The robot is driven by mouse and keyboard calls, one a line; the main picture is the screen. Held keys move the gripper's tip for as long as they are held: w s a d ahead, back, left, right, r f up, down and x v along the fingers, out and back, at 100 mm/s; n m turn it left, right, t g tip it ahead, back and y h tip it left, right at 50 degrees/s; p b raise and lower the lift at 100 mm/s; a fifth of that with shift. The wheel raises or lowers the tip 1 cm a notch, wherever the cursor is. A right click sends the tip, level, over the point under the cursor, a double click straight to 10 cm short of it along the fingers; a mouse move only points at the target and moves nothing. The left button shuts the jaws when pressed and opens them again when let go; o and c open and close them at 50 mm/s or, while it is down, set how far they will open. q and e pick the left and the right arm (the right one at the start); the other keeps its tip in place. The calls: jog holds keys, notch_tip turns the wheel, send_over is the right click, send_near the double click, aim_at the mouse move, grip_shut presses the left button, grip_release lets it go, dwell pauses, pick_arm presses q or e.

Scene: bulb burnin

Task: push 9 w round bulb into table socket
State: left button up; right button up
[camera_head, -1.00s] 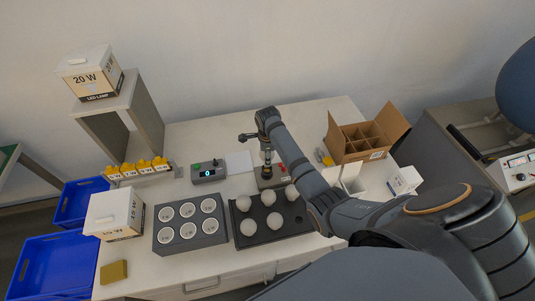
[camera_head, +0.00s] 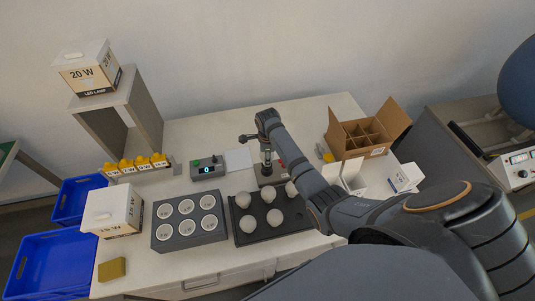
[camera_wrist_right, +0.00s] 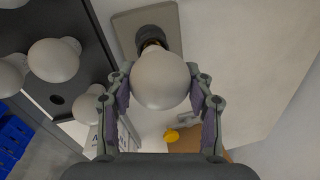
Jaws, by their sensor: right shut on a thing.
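In the right wrist view, a white round bulb (camera_wrist_right: 160,80) sits between the two fingers of my right gripper (camera_wrist_right: 160,88), which is shut on it. The dark table socket (camera_wrist_right: 151,36) on its grey base plate (camera_wrist_right: 130,27) shows just beyond the bulb. The bulb covers part of the socket, so I cannot tell whether its cap is seated. In the head view my right gripper (camera_head: 266,158) points down over the socket base (camera_head: 268,182). The bulb is hard to make out there, and no wattage mark shows on it. My left gripper is not in view.
A dark tray (camera_head: 240,239) with several white bulbs lies in front of the socket, beside a grey block of round holes (camera_head: 190,243). A control box with a lit display (camera_head: 207,168) stands left of the socket. An open divided carton (camera_head: 378,140) stands to the right.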

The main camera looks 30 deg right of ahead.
jog(key=shift+f, duration=0.55)
jog(key=o, duration=1.2)
jog(key=r, duration=0.4)
jog(key=s+r, duration=0.1)
jog(key=r, duration=0.7)
jog(key=shift+s+a, duration=0.25)
jog(key=shift+a, duration=0.1)
jog(key=shift+f, duration=0.1)
